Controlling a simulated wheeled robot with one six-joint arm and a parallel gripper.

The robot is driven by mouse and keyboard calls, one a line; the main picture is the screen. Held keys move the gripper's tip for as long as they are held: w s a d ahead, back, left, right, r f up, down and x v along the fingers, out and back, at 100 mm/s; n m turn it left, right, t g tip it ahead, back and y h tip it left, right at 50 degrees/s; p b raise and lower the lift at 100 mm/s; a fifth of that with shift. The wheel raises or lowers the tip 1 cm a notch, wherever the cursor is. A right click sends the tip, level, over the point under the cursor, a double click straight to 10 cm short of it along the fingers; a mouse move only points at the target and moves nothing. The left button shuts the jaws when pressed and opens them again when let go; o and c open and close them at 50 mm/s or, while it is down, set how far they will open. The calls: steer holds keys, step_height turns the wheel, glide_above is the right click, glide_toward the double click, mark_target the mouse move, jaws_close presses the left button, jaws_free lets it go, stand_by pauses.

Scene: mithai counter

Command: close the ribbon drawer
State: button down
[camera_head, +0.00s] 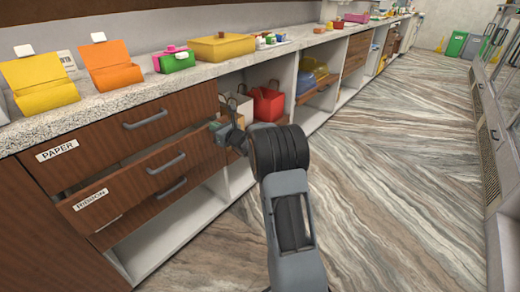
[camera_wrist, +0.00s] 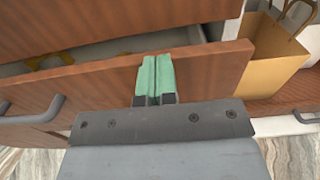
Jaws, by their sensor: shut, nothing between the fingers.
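The ribbon drawer (camera_head: 130,184), its label partly legible, sits below the drawer labelled PAPER (camera_head: 95,152). Its brown front stands out from the cabinet. In the wrist view the drawer front (camera_wrist: 215,72) crosses the picture, with a gap above it showing the grey interior and something yellowish inside. Its bar handle (camera_wrist: 35,112) is at the left. My gripper (camera_head: 222,128) is at the right end of the drawer. In the wrist view my gripper's green fingers (camera_wrist: 155,68) are together and empty, overlapping the drawer front near its top edge. I cannot tell whether they touch it.
Another drawer handle (camera_head: 171,188) shows just below. Open shelving to the right holds a red bag (camera_head: 267,104) and a tan paper bag (camera_wrist: 275,55). The stone counter (camera_head: 125,92) carries boxes. The floor (camera_head: 400,180) to the right is clear.

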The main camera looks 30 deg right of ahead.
steer(key=shift+w, duration=0.25)
steer(key=shift+d, duration=0.15)
